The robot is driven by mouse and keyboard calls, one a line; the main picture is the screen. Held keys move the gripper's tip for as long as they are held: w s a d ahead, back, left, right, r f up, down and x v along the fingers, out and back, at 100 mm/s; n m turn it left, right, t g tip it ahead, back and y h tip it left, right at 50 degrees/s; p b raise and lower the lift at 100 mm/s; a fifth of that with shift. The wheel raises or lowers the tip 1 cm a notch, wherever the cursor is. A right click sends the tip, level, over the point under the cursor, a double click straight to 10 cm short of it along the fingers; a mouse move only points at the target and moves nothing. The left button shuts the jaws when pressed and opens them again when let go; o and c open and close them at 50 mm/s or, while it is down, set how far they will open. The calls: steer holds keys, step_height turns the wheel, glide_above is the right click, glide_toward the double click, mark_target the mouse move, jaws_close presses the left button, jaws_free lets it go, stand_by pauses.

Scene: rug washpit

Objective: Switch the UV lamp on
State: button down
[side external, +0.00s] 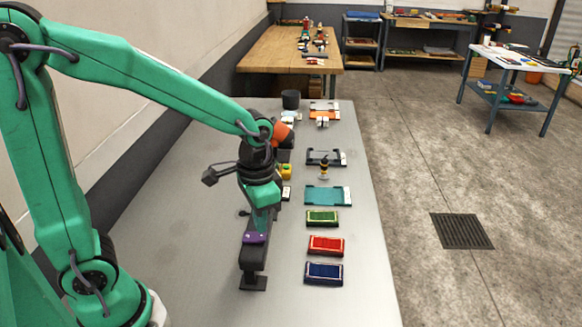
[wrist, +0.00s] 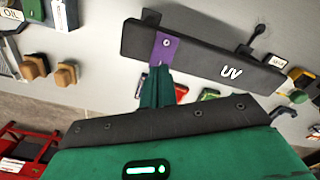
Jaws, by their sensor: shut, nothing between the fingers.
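The UV lamp (wrist: 215,56) is a long dark bar marked "UV" across the top of the wrist view. In the side view the lamp (side external: 252,259) stands near the front of the metal bench on a small dark foot. A purple piece (wrist: 165,48) with a small round mark lies against its face. My gripper (wrist: 157,84) is shut and empty, its green fingers right at the purple piece. I cannot tell whether they touch it. In the side view my gripper (side external: 262,210) points down at the lamp and partly hides it. No glow shows from the lamp.
Right of the lamp on the metal bench (side external: 200,265) lie a green block (side external: 322,217), a red block (side external: 326,245) and a blue block (side external: 324,273). Behind them are a teal tray (side external: 318,196) and a dark tray (side external: 314,158). The bench's front left is clear.

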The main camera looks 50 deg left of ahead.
mark_target(258, 236)
steer(key=shift+f, duration=0.95)
stand_by(0.9)
steer(key=shift+r, duration=3.55)
steer(key=s+a+r+n+t, duration=0.3)
steer(key=s+a+r+t, duration=0.1)
steer(key=s, duration=0.4)
steer(key=shift+s+a+r+t, duration=0.2)
steer(key=shift+a+r+t, duration=0.1)
steer(key=shift+r+t, duration=0.5)
